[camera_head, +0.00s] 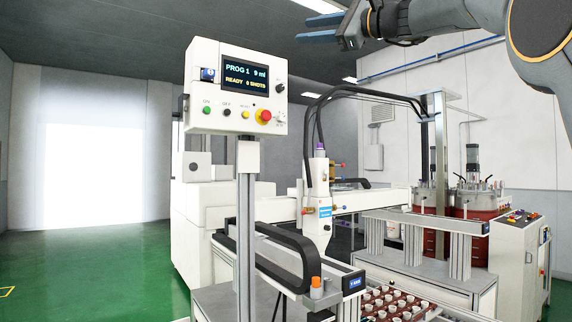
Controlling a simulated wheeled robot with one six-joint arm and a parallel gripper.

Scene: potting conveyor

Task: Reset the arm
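My gripper (318,29) is raised high at the top of the head camera view, near the ceiling line. Its two blue fingers point left, with a gap between them and nothing held. My arm comes in from the top right corner. The gripper is apart from the machine and touches nothing that I can see.
A control box (237,87) on a post reads "PROG 1 9 ml, READY 0 SHOTS". Right of it are a dispensing head (318,200), a tray of small cups (402,301), red tanks (470,236) and an operator panel (521,240). Green floor (110,270) at left is clear.

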